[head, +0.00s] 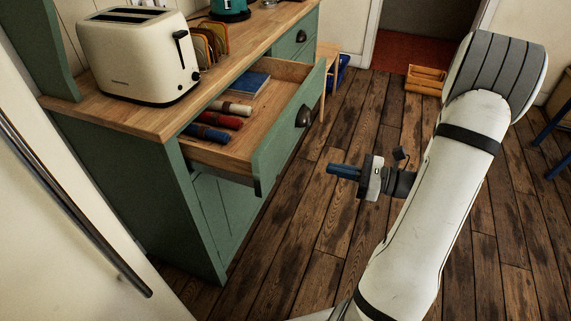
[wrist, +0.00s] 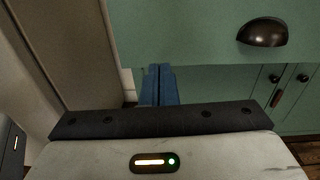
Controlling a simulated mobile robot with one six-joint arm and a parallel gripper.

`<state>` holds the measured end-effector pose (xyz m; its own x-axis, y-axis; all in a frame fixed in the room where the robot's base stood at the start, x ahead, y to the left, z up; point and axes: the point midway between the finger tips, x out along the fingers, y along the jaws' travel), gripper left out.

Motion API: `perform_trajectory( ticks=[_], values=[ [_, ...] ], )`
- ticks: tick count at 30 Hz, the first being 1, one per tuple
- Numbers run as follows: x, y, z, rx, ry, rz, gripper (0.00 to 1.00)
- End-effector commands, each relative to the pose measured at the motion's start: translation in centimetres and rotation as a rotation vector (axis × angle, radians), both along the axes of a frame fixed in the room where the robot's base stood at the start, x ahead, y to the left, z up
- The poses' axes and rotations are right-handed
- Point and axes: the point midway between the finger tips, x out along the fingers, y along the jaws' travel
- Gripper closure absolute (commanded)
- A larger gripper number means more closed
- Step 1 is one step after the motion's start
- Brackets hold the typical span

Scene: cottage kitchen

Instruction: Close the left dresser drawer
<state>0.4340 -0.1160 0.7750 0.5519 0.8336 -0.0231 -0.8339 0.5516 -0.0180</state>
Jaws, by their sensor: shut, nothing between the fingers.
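The left dresser drawer (head: 284,128) is pulled well out of the green dresser (head: 150,190). It holds rolled cloths in white, red and blue (head: 218,122) and a blue book (head: 245,86). A dark cup handle (head: 304,116) is on its front; the handle also shows in the wrist view (wrist: 263,32). My gripper (head: 331,169) is shut and empty, its blue fingers pointing left toward the drawer front. It is apart from the drawer, to the right of it in the head view. In the wrist view the fingertips (wrist: 158,68) appear near the drawer front's lower left edge.
A cream toaster (head: 138,55) and a toast rack (head: 208,45) stand on the dresser top. A second drawer (head: 296,42) beyond looks shut. A wooden stool (head: 327,62) and a wooden crate (head: 426,80) stand farther back. Plank floor (head: 335,235) is clear around my gripper.

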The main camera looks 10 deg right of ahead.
Motion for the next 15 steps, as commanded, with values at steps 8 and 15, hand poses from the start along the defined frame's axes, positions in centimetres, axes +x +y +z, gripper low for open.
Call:
perform_trajectory(
  ticks=[8, 15],
  values=[
    [1.6, 0.9, -0.6, 0.033, 0.001, -0.038, 1.00],
    [4.4, 5.0, -0.7, 0.031, 0.002, -0.035, 1.00]
  ],
)
